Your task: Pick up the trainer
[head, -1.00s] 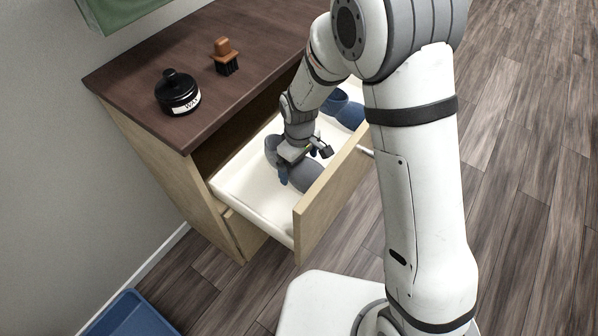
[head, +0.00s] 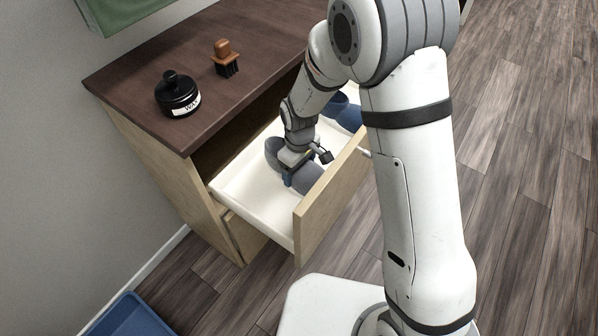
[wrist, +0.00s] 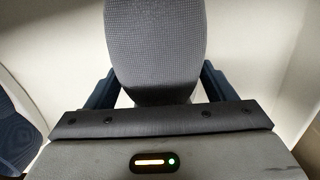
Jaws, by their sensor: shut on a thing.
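A grey trainer (head: 306,178) lies in the open white drawer (head: 238,192) of the cabinet. In the wrist view the grey trainer (wrist: 157,45) shows its textured grey surface between my fingers. My gripper (head: 298,180) is down in the drawer and shut on the trainer's middle, one finger on each side. In the wrist view my gripper (wrist: 158,92) has a dark blue finger at each side of the trainer. Part of the trainer is hidden behind my wrist.
A blue shoe (head: 345,112) lies farther back in the drawer; it also shows at the left in the wrist view (wrist: 14,130). The drawer front (head: 325,200) stands upright close by. A black wax tin (head: 177,95) and a brush (head: 225,58) stand on the cabinet top. A blue bin (head: 128,318) is on the floor.

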